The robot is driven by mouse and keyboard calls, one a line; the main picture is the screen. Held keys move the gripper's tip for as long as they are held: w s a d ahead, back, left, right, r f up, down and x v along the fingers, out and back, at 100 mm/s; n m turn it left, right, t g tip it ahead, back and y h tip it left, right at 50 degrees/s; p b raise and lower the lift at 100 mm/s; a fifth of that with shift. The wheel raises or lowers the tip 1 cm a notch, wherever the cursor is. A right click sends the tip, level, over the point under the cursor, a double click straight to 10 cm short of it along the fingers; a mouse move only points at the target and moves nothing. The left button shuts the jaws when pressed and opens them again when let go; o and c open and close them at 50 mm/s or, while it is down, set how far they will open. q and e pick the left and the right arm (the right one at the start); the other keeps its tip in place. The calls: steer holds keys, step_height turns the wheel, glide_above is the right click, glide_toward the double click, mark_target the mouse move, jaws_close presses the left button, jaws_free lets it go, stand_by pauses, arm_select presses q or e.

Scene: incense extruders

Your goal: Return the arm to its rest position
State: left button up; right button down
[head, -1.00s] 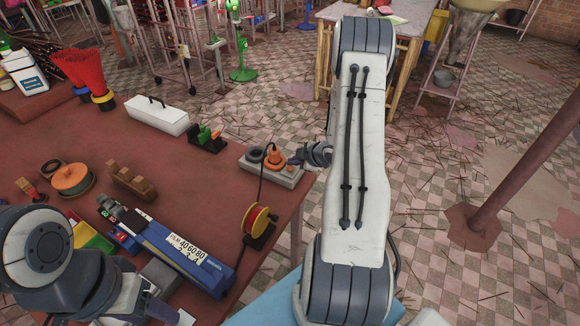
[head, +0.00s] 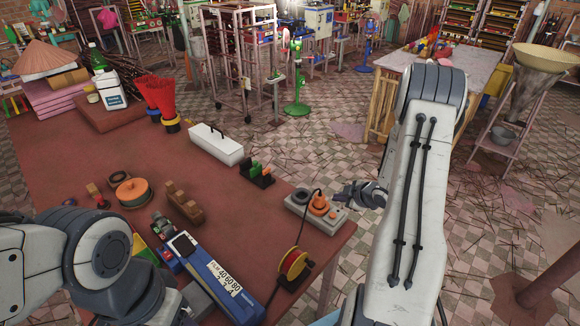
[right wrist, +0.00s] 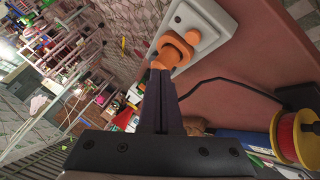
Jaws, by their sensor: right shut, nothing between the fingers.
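My right arm reaches forward on the right of the head view. Its gripper (head: 353,192) is shut and empty, just off the table's right edge beside the grey power strip (head: 331,222). In the right wrist view the closed dark fingers (right wrist: 160,75) point at the orange plug (right wrist: 174,50) on the strip; whether they touch it I cannot tell. The plug also shows in the head view (head: 318,205). My left arm's links cover the near left corner of the head view, and its gripper is not visible.
The red-brown table (head: 75,175) holds a blue device (head: 215,275), a yellow-red reel (head: 293,264), a white box (head: 216,145) and red incense bundles (head: 163,97). A pale worktable (head: 470,70) stands behind my right arm. Tiled floor is open at right.

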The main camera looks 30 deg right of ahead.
steer(key=w+a+r+g+h+b, duration=0.1)
steer(key=w+a+r, duration=0.15)
steer(key=a, duration=0.35)
steer(key=w+a+r+g, duration=0.1)
steer(key=a+r, duration=0.3)
steer(key=a, duration=0.2)
steer(key=s+a+r+m+g+b, duration=0.1)
steer(key=s+a+r, duration=0.2)
steer(key=a, duration=0.4)
steer(key=s+a+r+m+g, duration=0.1)
steer(key=s+a+r, duration=0.15)
steer(key=a, duration=0.45)
steer(key=s+a+r+g, duration=0.1)
steer(key=s+a, duration=0.3)
steer(key=s, duration=0.4)
steer(key=s+a+r+g+y+b, duration=0.1)
steer(key=s+a, duration=0.3)
steer(key=s, duration=0.4)
steer(key=s+a+r+g, duration=0.1)
steer(key=s+a+g, duration=0.2)
steer(key=s, duration=0.5)
steer(key=shift+s+a+r+m+b, duration=0.15)
steer(key=shift+s+a+m+b, duration=0.2)
steer(key=shift+a, duration=0.35)
